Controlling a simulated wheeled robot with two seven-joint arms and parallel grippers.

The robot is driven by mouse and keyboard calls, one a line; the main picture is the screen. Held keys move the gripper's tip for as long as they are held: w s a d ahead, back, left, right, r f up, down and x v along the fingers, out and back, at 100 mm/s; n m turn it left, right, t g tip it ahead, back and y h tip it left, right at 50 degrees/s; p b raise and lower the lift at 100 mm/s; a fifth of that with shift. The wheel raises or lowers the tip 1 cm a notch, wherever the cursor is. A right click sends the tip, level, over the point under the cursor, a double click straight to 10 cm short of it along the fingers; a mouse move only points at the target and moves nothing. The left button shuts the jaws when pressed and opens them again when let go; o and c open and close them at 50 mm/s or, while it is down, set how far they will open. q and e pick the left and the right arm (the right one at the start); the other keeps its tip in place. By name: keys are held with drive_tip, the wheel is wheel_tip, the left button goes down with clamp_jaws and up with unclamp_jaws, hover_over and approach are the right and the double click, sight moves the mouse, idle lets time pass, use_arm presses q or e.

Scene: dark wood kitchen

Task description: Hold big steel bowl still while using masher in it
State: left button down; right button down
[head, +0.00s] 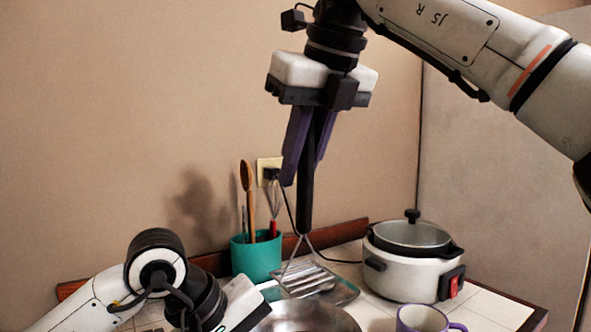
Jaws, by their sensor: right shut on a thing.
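My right gripper (303,168) is shut on the black handle of the masher (305,205) and holds it upright, head down. The masher's slotted metal head (307,279) appears just above and behind the rim of the big steel bowl (308,318). I cannot tell whether the head overlaps the bowl's opening. The bowl is cut off by the bottom edge, so its inside is mostly hidden. My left gripper (243,303) is at the bowl's left side, low in the picture. Its fingers do not show clearly, so its grip on the rim cannot be told.
A teal holder (256,258) with a wooden spoon and whisk stands by the wall. A grey metal tray (345,291) lies behind the bowl. A white cooker with glass lid (414,265) stands right, and a purple mug (422,320) in front of it. Tiled counter is free at far right.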

sight(305, 260)
drive_tip(key=shift+s+d+f+t, duration=0.3)
drive_tip(key=shift+s+d, duration=0.05)
drive_tip(key=shift+d, duration=0.1)
drive_tip(key=shift+s+d+f+t+y, duration=0.3)
drive_tip(key=shift+s+f+y, duration=0.15)
drive_tip(key=shift+s, duration=0.25)
drive_tip(key=shift+s+d+f+y, duration=0.2)
drive_tip(key=shift+s+f, duration=0.25)
drive_tip(key=shift+s, duration=0.3)
drive_tip(key=shift+f, duration=5.4)
drive_tip(key=shift+f, duration=0.2)
drive_tip(key=shift+f, duration=0.2)
drive_tip(key=shift+r, duration=1.6)
